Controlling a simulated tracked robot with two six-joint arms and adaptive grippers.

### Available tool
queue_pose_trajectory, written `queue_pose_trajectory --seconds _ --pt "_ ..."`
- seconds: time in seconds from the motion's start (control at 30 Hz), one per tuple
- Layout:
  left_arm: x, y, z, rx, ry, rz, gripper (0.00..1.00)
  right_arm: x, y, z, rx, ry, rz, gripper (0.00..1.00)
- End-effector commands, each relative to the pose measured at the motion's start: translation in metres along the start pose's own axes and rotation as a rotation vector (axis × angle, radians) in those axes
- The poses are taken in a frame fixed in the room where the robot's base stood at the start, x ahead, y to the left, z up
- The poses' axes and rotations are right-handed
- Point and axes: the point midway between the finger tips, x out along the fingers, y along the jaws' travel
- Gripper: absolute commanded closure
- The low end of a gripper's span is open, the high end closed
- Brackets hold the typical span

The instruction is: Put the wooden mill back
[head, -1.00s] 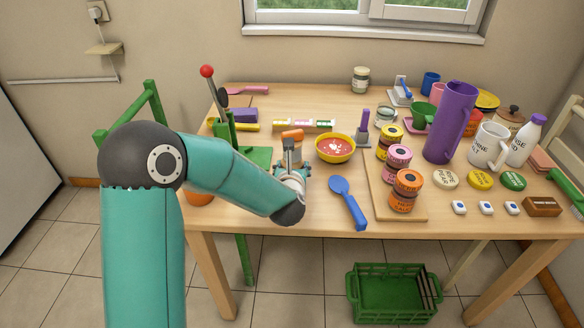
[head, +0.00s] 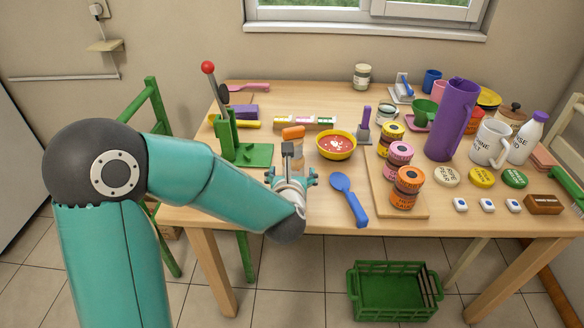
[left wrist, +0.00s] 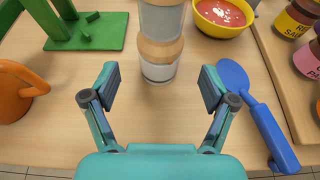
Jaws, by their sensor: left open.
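The wooden mill (left wrist: 160,50) stands upright on the table, with wood-coloured and pale bands. In the left wrist view it is just ahead of my left gripper (left wrist: 160,86), centred between the fingers, and its top is cut off. In the head view the mill's orange-brown top (head: 293,132) shows behind my left gripper (head: 291,172), which hides its lower part. The left gripper is open and empty, with its fingers spread low over the table near the front edge. They do not reach around the mill. My right gripper is in neither view.
A bowl of red soup (head: 336,146) stands right of the mill, a green lever stand (head: 245,153) left. A blue spoon (left wrist: 250,100) lies right of the gripper, an orange vessel (left wrist: 18,92) left. A wooden board (head: 384,205) holds stacked jars.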

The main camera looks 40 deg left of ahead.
Motion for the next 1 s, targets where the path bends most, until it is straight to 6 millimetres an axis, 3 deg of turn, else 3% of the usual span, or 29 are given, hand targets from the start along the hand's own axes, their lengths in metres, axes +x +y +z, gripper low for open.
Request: queue_pose_trajectory --seconds 0.1,0.33,1.0 --pt "-0.024 -0.001 0.001 0.000 -0.002 -0.003 0.15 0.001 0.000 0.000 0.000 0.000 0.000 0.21" --pt "-0.050 -0.001 0.000 0.001 -0.001 -0.001 0.15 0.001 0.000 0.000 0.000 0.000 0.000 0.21" --pt "-0.053 0.000 0.000 0.000 0.000 0.000 0.15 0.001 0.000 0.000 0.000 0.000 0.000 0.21"
